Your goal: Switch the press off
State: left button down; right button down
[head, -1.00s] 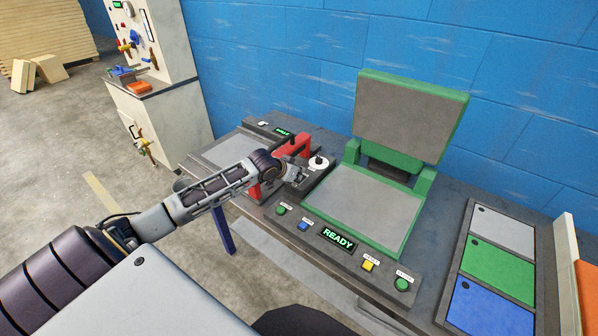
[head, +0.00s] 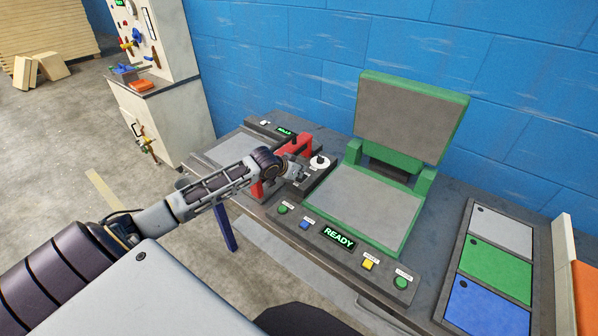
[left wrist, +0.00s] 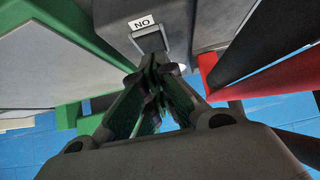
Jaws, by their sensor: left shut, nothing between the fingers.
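The press has a green frame with its grey upper plate (head: 410,115) raised and its lower plate (head: 365,207) lying bare. Its display (head: 338,238) reads READY in green. A small dark control box with a round white dial (head: 319,162) stands at the press's left side. In the left wrist view, a switch (left wrist: 149,41) sits on a grey box under a label (left wrist: 141,23) that reads ON upside down. My left gripper (head: 303,178) is at the control box. In the left wrist view its fingertips (left wrist: 154,66) are together, empty, close to the switch; contact cannot be told.
A red frame (head: 296,148) stands close beside my left gripper. Green, blue and yellow buttons (head: 368,264) line the press's front panel. Grey, green and blue panels (head: 497,264) lie in a tray at right. A blue wall (head: 300,60) is behind.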

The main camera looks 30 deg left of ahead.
aim_at(298, 181)
pick_arm(q)
jog(key=shift+r+p, duration=0.35)
jog(key=shift+r, duration=0.2)
jog(key=shift+r+p, duration=0.55)
jog(key=shift+p, duration=0.05)
jog(key=shift+s+r+p, duration=0.2)
jog(key=shift+r+p, duration=0.3)
jog(key=shift+p, duration=0.05)
jog(key=shift+s+r, duration=0.35)
jog(key=shift+s, duration=0.25)
jog(key=v, duration=0.8)
jog(key=shift+s, duration=0.3)
pick_arm(e)
jog(key=shift+s+a+r, duration=0.3)
jog(key=shift+a+r, duration=0.15)
jog(key=shift+r, duration=0.35)
jog(key=shift+s+a+r, duration=0.25)
jog(key=shift+a+r, duration=0.2)
jog(key=shift+r, duration=0.3)
pick_arm(q)
jog(key=shift+f, duration=0.1)
jog(key=shift+a, duration=0.1)
pick_arm(e)
jog(key=shift+d, duration=0.25)
